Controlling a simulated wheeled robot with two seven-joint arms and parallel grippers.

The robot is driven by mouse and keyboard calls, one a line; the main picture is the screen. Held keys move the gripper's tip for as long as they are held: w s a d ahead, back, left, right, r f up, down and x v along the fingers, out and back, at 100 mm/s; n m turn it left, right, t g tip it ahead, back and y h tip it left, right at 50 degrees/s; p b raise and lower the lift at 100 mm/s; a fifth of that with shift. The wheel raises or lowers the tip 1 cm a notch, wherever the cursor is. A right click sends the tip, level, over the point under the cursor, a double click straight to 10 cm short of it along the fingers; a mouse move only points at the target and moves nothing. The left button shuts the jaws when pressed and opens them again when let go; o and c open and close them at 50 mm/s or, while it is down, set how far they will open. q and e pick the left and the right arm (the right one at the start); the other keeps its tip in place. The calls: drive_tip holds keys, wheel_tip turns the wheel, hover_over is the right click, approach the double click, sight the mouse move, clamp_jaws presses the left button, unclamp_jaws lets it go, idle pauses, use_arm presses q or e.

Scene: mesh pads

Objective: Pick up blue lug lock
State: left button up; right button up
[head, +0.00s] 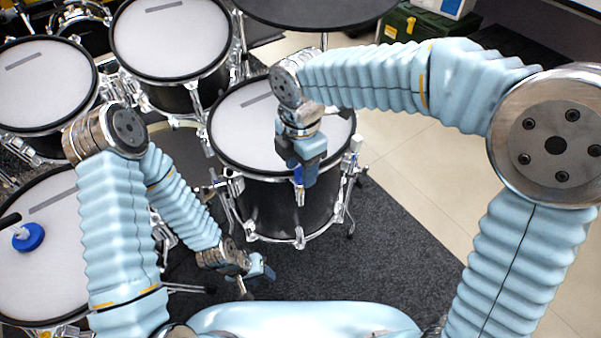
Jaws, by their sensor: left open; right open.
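A small blue piece, which looks like the blue lug lock (298,174), shows at the front rim of the middle drum (240,130). My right gripper (302,178) points down over that rim, with its open fingers at the blue piece. The fingers partly hide it, and I cannot tell whether they touch it. My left gripper (262,272) is open and low, in front of the drum and above the dark carpet, with nothing visible in it.
More mesh-pad drums (170,40) and a dark cymbal (310,10) stand behind. Chrome lugs and stand legs surround the middle drum. Dark carpet (390,245) at the right is clear.

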drive_tip(key=shift+c, duration=0.5)
clamp_jaws()
